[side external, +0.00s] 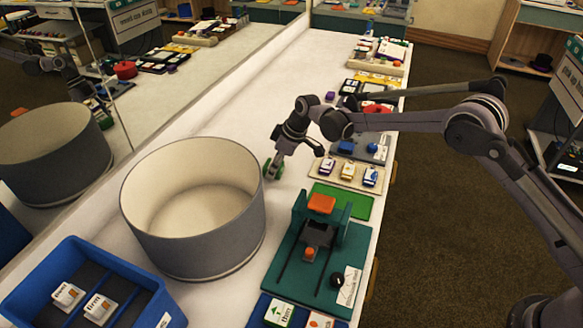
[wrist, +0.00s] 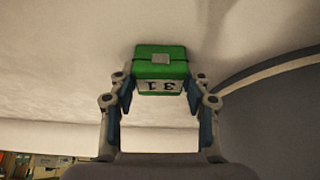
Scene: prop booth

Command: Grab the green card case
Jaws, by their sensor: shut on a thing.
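The green card case (wrist: 161,66) shows in the wrist view between my two fingers, with a grey clasp and a white label marked "31". My gripper (wrist: 160,88) is shut on it, one finger on each side. In the side external view my gripper (side external: 273,170) points down beside the large round drum, over the white table. The card case is mostly hidden there by the fingers; only bits of green show. I cannot tell whether the case touches the table.
The large grey drum (side external: 165,240), open at the top, stands close left of my gripper. A blue bin (side external: 150,290) with white boxes is at front left. A green tray (side external: 355,204), a teal fixture (side external: 345,262) and small cases line the right edge. A mirror runs along the left.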

